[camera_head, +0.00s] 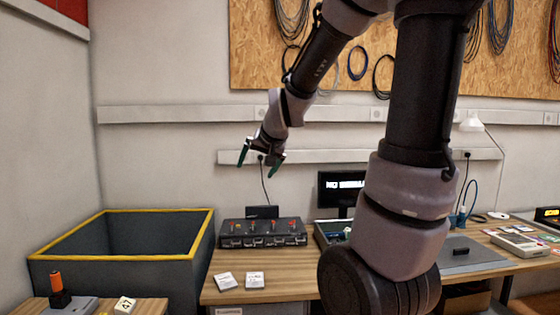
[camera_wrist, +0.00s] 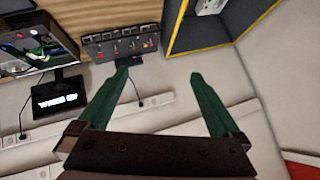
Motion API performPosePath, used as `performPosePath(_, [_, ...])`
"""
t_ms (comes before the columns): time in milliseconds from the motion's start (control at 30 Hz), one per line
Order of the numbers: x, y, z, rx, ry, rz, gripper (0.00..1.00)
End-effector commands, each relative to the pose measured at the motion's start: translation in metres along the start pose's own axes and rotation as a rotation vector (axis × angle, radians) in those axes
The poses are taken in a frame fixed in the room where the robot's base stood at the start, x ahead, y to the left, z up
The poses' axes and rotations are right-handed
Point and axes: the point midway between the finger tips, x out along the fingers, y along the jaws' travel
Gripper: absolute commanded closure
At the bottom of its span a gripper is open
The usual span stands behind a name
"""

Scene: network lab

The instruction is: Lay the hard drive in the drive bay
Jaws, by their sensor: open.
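My gripper (camera_head: 257,162) is open and empty, high in front of the wall above the dark unit. In the wrist view its green fingers (camera_wrist: 160,76) stand wide apart with nothing between them. I cannot surely pick out the hard drive; two small white-topped pieces (camera_head: 224,281) (camera_head: 255,281) lie flat on the wooden bench, too small to identify. A dark unit (camera_head: 262,241) with coloured parts on top stands behind them; it also shows in the wrist view (camera_wrist: 120,45). An open case (camera_head: 324,240) with boards inside sits to its right, partly hidden by my arm. No drive bay is clearly readable.
A deep grey bin with a yellow rim (camera_head: 125,257) stands left of the bench (camera_head: 300,285). A monitor (camera_head: 342,187) stands behind the open case. A grey mat (camera_head: 470,262) with a small dark block lies right. Cables hang on the board above. The bench's front left is mostly clear.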

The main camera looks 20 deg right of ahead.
Motion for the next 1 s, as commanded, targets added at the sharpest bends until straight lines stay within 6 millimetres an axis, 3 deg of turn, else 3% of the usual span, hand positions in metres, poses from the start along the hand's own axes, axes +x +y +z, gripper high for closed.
performPosePath(33, [-0.029, 0.000, 0.006, 0.000, -0.018, -0.007, 0.00])
performPosePath(200, [-0.103, 0.008, 0.045, -0.007, -0.119, -0.012, 0.00])
performPosePath(400, [-0.154, 0.018, 0.084, -0.007, -0.200, -0.013, 0.00])
performPosePath(567, [-0.167, 0.021, 0.096, -0.005, -0.226, -0.012, 0.00])
performPosePath(1000, [-0.167, 0.021, 0.096, -0.004, -0.228, -0.012, 0.00])
